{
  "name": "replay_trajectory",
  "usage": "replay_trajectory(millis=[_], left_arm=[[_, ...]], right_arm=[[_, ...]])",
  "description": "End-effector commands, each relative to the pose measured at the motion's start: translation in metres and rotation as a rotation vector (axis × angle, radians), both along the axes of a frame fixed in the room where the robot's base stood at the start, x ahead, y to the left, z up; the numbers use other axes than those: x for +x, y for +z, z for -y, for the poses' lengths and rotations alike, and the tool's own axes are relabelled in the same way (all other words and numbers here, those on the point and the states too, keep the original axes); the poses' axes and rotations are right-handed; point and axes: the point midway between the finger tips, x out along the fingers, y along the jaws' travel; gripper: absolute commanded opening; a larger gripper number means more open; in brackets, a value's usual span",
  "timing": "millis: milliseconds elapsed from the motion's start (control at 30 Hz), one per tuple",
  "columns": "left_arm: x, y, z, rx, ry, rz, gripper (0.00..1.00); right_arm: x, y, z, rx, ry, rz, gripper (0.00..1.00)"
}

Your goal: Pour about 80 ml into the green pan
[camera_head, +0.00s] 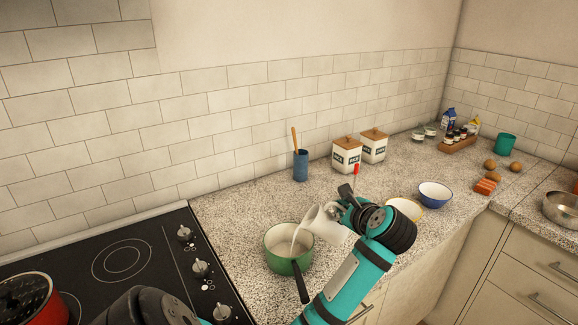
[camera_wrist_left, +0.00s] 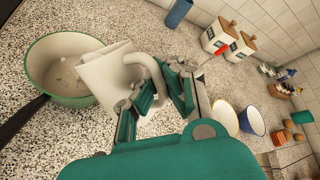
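The green pan (camera_head: 288,262) stands on the speckled counter beside the stove, its dark handle pointing toward the front. A white jug (camera_head: 318,222) is tilted over its right rim, and a thin white stream falls from the lip into the pan. My left gripper (camera_head: 346,213) is shut on the jug's handle, to the right of the pan. In the left wrist view the gripper fingers (camera_wrist_left: 158,96) close around the handle of the jug (camera_wrist_left: 108,78). Some pale liquid shows on the floor of the pan (camera_wrist_left: 62,98). The jug's inside is hidden. My right gripper is not in view.
A black stove (camera_head: 110,262) with a red pot (camera_head: 30,300) lies left. Behind are a blue utensil holder (camera_head: 301,166) and two lidded canisters (camera_head: 346,155). A yellow-rimmed bowl (camera_head: 408,208) and blue bowl (camera_head: 435,194) stand right of the gripper.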

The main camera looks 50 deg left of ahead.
Motion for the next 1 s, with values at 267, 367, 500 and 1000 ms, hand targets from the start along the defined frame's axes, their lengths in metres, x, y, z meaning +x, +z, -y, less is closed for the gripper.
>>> replay_trajectory(millis=[267,367,500,1000], left_arm=[[-0.0003,0.0025,-0.0004,-0.008,-0.001,0.013,0.0],[-0.0005,0.0029,-0.0006,-0.011,-0.001,0.018,0.0],[-0.001,0.0037,-0.0011,-0.017,-0.002,0.023,0.0],[-0.0027,0.0066,-0.0028,-0.042,-0.001,0.048,0.0]], right_arm=[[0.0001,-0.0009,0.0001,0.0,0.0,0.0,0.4],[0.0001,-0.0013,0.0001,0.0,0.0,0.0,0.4],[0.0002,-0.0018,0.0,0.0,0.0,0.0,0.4],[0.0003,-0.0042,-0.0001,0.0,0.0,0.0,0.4]])
